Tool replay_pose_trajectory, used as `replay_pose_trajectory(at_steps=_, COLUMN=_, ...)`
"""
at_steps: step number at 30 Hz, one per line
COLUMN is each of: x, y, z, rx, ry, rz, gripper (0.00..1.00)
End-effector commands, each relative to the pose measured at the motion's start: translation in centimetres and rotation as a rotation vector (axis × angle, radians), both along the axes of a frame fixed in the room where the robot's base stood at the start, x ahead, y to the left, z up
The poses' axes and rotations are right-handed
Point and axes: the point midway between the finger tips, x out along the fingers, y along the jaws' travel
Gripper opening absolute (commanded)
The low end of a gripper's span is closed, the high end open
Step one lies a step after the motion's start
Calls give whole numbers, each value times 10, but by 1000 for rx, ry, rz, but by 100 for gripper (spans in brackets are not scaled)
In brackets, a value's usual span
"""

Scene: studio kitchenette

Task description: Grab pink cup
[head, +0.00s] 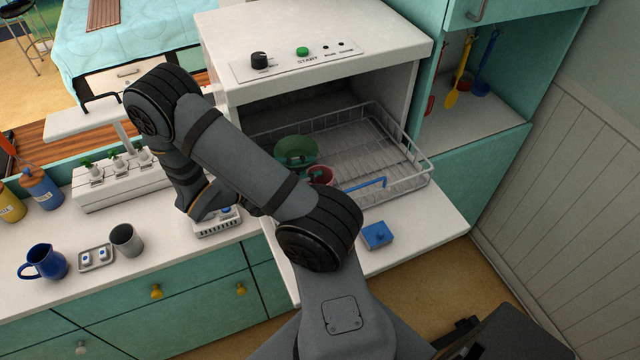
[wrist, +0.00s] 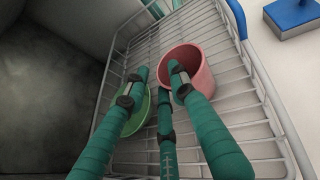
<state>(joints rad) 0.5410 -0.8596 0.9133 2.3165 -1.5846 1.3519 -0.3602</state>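The pink cup (wrist: 197,62) stands in the wire dish rack, its open mouth showing in the wrist view. In the head view only part of the pink cup (head: 323,175) shows beside my arm. My gripper (wrist: 159,78) has teal fingers and is open, with its fingertips apart. The right finger overlaps the left side of the cup's mouth; I cannot tell whether it is inside or above it. The other two fingers are left of the cup. In the head view my arm hides most of the gripper.
A green dish (wrist: 136,112) is in the rack, left of the cup and partly behind my fingers. The wire rack (head: 372,138) extends out of the white open-fronted appliance (head: 330,30). A blue-handled part (head: 366,184) is on its front rim.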

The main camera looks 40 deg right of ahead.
Motion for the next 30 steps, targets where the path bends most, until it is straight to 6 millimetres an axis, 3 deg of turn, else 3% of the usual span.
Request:
replay_pose_trajectory(at_steps=5, x=1, y=1, z=0, rx=0, ry=-1, rz=2, gripper=23)
replay_pose_trajectory(at_steps=17, x=1, y=1, z=0, rx=0, ry=0, rz=1, gripper=0)
replay_pose_trajectory(at_steps=30, x=1, y=1, z=0, rx=0, ry=0, rz=1, gripper=0)
